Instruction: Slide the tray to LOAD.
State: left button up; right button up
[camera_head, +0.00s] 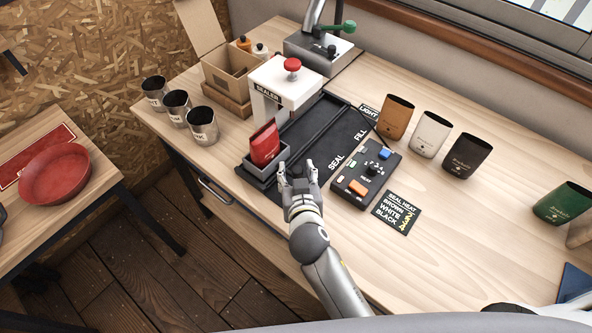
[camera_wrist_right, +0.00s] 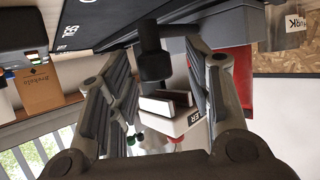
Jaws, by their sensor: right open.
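The small dark grey tray (camera_head: 265,177) stands at the near left end of the black track (camera_head: 318,137) and holds a red pouch (camera_head: 265,146). SEAL and FILL are lettered along the track; I cannot read LOAD anywhere. My right gripper (camera_head: 297,168) is open, just right of the tray. In the right wrist view a black knob (camera_wrist_right: 154,62) stands between the open fingers (camera_wrist_right: 165,95), apart from them as far as I can see. The red pouch (camera_wrist_right: 238,75) shows behind one finger there. My left gripper is not in view.
The white sealer (camera_head: 285,85) with a red button stands behind the tray. A control box (camera_head: 366,175) lies right of my gripper, with a seal heat card (camera_head: 397,212). Metal cups (camera_head: 203,125) stand left; brown, white and black pouches (camera_head: 430,133) stand right.

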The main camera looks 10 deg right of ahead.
jog(key=v, duration=0.6)
jog(key=shift+s+a, duration=0.1)
jog(key=shift+s, duration=0.15)
dwell(0.3)
